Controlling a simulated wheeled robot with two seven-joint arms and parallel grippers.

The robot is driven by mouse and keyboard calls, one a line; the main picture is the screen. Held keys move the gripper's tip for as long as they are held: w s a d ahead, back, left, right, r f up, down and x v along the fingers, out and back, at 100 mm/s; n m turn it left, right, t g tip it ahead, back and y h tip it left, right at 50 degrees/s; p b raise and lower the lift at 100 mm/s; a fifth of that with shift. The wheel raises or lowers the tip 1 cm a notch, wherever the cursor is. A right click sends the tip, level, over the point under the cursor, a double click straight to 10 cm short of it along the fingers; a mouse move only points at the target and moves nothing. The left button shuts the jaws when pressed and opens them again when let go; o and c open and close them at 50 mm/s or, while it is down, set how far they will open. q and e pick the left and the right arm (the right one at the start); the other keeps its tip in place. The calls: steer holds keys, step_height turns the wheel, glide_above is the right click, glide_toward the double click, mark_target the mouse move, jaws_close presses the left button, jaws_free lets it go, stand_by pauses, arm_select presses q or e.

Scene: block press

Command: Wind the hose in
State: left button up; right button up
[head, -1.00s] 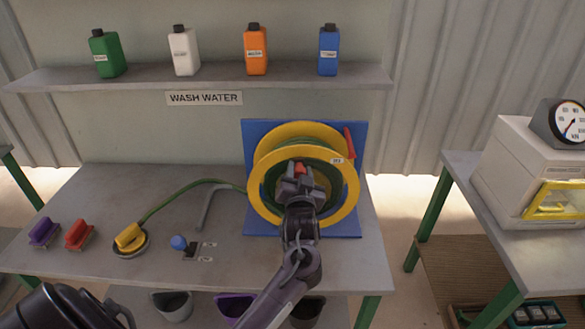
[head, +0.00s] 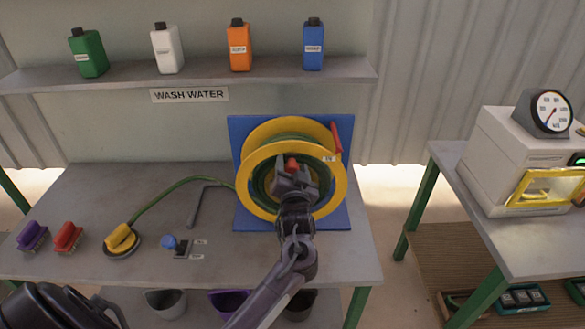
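The hose reel has a yellow rim (head: 334,200) and stands upright on a blue backboard (head: 343,216) on the table. A green hose (head: 165,191) is partly wound on it. The hose runs left across the table to a yellow end piece (head: 121,237) sitting on a round dark base. A red part (head: 292,163) shows near the reel's hub. A red lever (head: 336,137) stands at the reel's upper right. Contact there is hidden. My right gripper is out of view.
Bottles stand on the shelf (head: 200,78) above. A gauged machine (head: 500,160) stands on the right table.

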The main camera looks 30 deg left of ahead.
arm_select(q)
steer(key=shift+s+d, duration=0.1)
steer(key=b+v, duration=0.2)
steer(key=v, duration=0.5)
steer(key=shift+s+d, duration=0.15)
steer(key=shift+s, duration=0.1)
steer(key=shift+f, duration=0.1)
